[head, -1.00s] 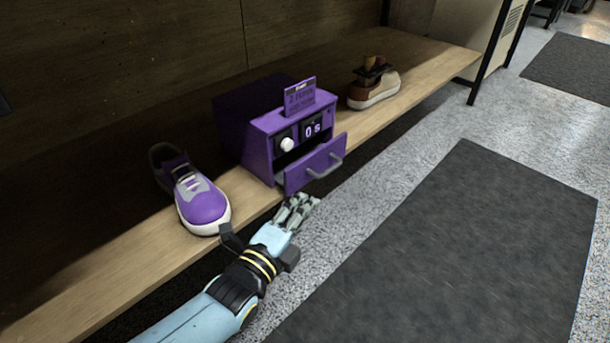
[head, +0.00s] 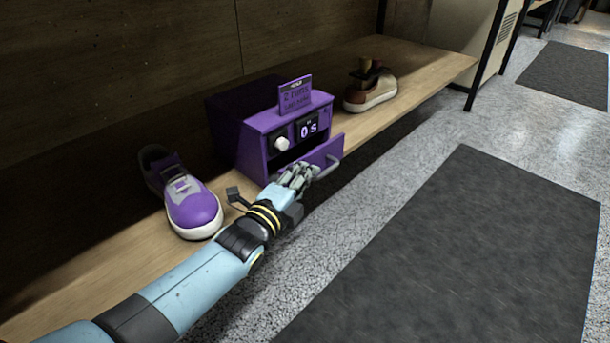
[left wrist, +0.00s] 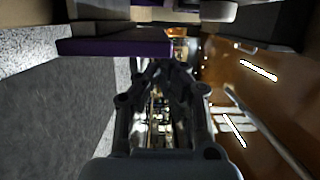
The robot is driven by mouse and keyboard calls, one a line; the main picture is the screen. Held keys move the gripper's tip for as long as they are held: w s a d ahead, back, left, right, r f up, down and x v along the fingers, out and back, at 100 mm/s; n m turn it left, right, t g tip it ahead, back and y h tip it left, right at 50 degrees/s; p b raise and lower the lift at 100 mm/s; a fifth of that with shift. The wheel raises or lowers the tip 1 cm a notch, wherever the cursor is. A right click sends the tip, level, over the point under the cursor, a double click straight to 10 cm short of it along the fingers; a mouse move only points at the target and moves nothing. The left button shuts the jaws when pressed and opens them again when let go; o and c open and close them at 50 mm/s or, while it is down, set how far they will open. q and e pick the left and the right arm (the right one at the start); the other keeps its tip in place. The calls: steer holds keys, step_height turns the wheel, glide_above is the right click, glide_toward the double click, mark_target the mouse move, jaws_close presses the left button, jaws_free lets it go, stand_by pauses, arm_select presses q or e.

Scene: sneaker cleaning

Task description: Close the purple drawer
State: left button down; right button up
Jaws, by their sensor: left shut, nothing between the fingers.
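The purple box (head: 258,148) stands on the wooden bench, with a dial, a display reading "0 s" and a small sign on top. Its purple drawer (head: 328,152) sticks out at the front, partly open, with a grey handle (head: 331,163). My left gripper (head: 305,172) is shut and empty, right at the drawer's front and overlapping its left part; I cannot tell whether it touches. In the left wrist view the shut fingers (left wrist: 166,72) point toward a purple panel (left wrist: 115,47), likely the drawer front. My right gripper is not in view.
A purple sneaker (head: 190,203) stands on the bench left of the box, close to my left arm. A brown and white shoe (head: 371,88) stands to the right. The bench (head: 425,66) has a front edge; a dark mat (head: 465,245) lies on the floor.

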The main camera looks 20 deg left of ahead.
mark_target(288, 167)
arm_select(q)
steer(key=a, duration=0.2)
steer(key=w+a, duration=0.1)
steer(key=a, duration=0.1)
steer(key=shift+w, duration=0.2)
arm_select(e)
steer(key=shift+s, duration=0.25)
arm_select(q)
steer(key=shift+a, duration=0.1)
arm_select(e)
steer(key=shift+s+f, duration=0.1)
